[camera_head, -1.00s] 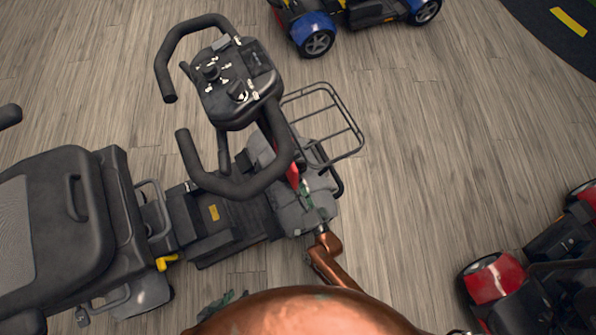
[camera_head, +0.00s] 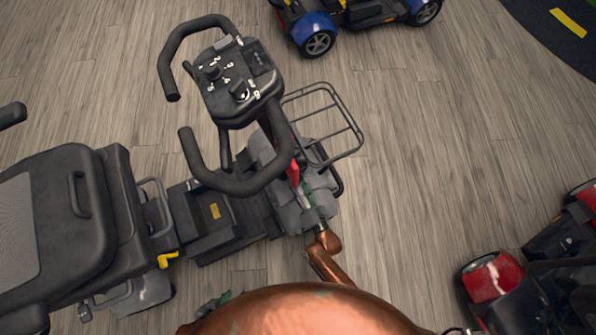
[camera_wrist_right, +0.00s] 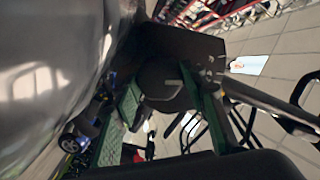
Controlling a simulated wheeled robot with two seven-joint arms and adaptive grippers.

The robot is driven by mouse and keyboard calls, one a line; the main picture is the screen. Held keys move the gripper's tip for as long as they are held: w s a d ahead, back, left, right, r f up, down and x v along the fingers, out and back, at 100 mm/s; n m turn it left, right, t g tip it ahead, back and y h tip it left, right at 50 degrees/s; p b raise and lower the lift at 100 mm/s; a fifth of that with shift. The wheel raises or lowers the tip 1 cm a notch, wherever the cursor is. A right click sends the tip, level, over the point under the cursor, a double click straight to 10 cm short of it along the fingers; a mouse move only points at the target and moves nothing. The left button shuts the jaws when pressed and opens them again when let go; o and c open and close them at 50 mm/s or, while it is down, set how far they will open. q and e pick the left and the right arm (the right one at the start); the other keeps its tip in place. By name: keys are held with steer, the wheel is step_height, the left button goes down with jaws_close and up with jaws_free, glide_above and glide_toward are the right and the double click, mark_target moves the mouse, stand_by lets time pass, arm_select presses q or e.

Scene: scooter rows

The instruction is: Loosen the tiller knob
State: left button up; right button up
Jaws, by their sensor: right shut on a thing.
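The scooter's tiller (camera_head: 280,127) rises from the front deck to a black console (camera_head: 238,84) with looped handlebars. My right gripper (camera_head: 309,197) is low at the tiller's foot, at the end of a copper arm. In the right wrist view its green fingers (camera_wrist_right: 168,98) stand on both sides of a round black knob (camera_wrist_right: 163,78) with a pale mark and are shut on it. I cannot make out the knob in the head view. My left gripper (camera_head: 215,303) shows only as a small green part at the bottom edge, mostly hidden by my copper body.
The scooter's black seat (camera_head: 85,210) is at the left, and a wire basket (camera_head: 325,125) is at its front. A blue scooter (camera_head: 318,36) stands at the top and a red one (camera_head: 492,277) at the lower right. The wooden floor (camera_head: 430,150) between them is clear.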

steer(key=shift+f, duration=0.1)
steer(key=o, duration=1.2)
steer(key=shift+c, duration=0.2)
steer(key=shift+s, duration=0.1)
steer(key=v, duration=1.2)
